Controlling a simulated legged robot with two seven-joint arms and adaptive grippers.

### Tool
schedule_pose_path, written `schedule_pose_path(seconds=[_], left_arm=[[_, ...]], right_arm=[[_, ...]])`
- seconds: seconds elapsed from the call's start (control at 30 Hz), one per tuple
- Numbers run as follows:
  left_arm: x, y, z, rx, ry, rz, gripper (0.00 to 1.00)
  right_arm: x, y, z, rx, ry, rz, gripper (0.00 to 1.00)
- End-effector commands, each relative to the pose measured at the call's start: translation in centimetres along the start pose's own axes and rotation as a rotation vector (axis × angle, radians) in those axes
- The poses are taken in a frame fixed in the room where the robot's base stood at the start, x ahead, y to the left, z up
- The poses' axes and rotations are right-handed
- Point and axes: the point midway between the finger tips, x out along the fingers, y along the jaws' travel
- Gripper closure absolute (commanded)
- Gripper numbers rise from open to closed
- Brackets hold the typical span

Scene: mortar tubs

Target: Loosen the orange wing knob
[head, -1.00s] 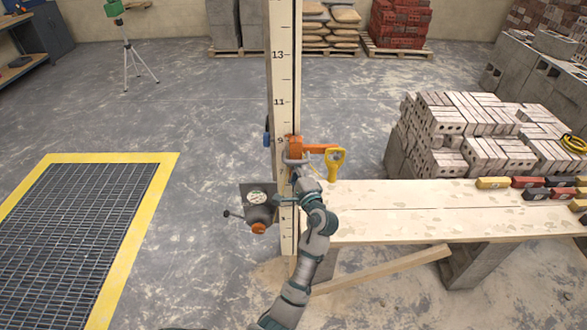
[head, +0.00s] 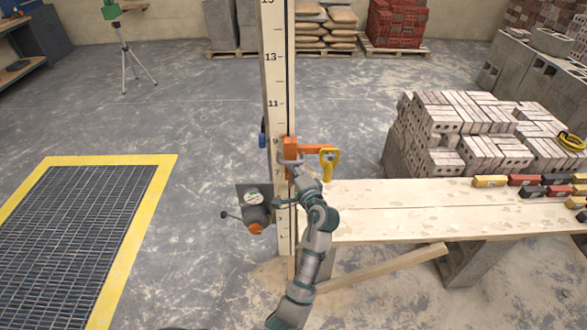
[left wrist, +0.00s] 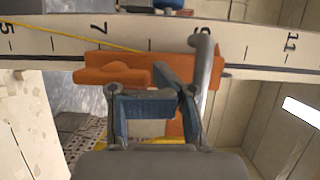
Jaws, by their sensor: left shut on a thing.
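The orange wing knob (left wrist: 108,75) shows in the left wrist view as an elongated orange piece on the orange slide (head: 290,150). The slide sits around the upright numbered wooden pole (head: 275,95). My left gripper (left wrist: 150,84) is at the slide, its blue-padded fingers closed at the knob's right end; the exact contact is partly hidden. A grey curved handle (left wrist: 202,65) stands just right of the fingers. In the head view my left gripper (head: 298,176) covers the knob. My right gripper is not in view.
A yellow handle (head: 329,163) hangs from the slide's right arm. A plank bench (head: 400,208) stands right of the pole. A dark plate with a grey crank unit (head: 255,212) is low on its left. Open floor lies left, with a yellow-edged grate (head: 168,175).

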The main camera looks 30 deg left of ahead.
Motion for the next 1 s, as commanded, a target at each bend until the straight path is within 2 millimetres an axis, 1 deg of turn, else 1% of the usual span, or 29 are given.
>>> schedule_pose_path(seconds=[0.03, 0.07, 0.1, 0.17, 0.2, 0.27, 0.3, 0.37, 0.67, 0.77, 1.0], left_arm=[[0.1, -0.3, 0.1, -0.002, -0.003, -0.006, 0.83], [0.1, -0.3, 0.1, -0.002, -0.003, -0.006, 0.76], [0.1, -0.3, 0.1, -0.002, -0.003, -0.006, 0.66], [0.1, -0.3, 0.1, -0.002, -0.003, -0.007, 0.51], [0.1, -0.3, 0.2, -0.002, -0.003, -0.007, 0.41], [0.1, -0.4, 0.1, -0.002, -0.003, -0.008, 0.26], [0.1, -0.4, 0.1, -0.002, -0.002, -0.008, 0.16], [0.0, -0.4, 0.1, -0.002, -0.002, -0.009, 0.02], [-0.5, -0.4, 0.0, -0.001, -0.001, -0.008, 0.02], [-1.5, -0.3, 0.0, -0.001, 0.002, -0.007, 0.02], [-5.4, -0.1, -0.1, -0.001, 0.002, -0.003, 0.02]], right_arm=[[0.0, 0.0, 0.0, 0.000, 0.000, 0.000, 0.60], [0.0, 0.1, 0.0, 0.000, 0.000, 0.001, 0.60], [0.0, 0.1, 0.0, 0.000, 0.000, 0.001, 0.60], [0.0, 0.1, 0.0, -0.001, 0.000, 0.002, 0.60], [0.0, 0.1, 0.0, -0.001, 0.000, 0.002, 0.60], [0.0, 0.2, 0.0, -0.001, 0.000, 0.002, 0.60], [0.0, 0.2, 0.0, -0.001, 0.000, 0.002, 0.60], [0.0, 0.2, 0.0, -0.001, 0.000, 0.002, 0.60], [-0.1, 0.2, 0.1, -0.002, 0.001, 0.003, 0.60], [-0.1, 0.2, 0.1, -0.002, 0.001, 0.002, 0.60], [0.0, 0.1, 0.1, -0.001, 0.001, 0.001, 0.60]])
